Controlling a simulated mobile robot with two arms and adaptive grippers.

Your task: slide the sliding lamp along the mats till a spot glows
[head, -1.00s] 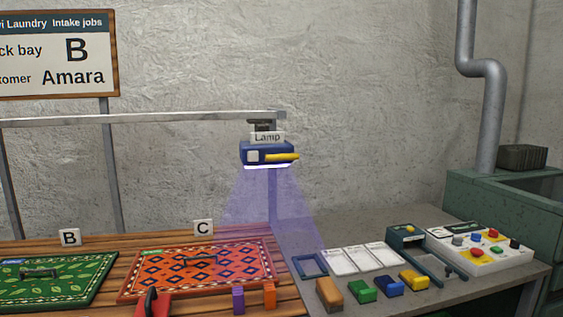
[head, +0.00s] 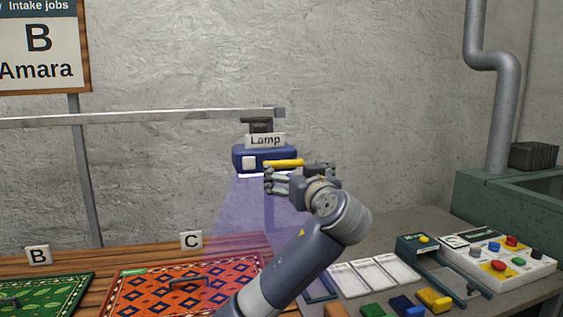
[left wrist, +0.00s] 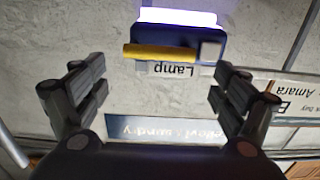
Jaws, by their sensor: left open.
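The sliding lamp (head: 240,162) is a blue box with a "Lamp" label and a yellow handle (head: 286,162), hanging from a grey rail (head: 150,117) near its right end. Its purple beam falls by the right side of the orange mat (head: 127,292) below sign C. A green mat (head: 45,286) lies at the left below sign B. My left gripper (head: 268,180) is open at the handle. In the left wrist view the handle (left wrist: 150,51) lies ahead, across the gap between the spread fingers (left wrist: 158,82); I see no grip on it. My right gripper is out of view.
A board reading "B" and "Amara" (head: 38,40) stands at the upper left. On the grey counter at the right are white cards (head: 372,272), coloured blocks (head: 434,299) and a button panel (head: 497,258). My left arm covers part of the counter.

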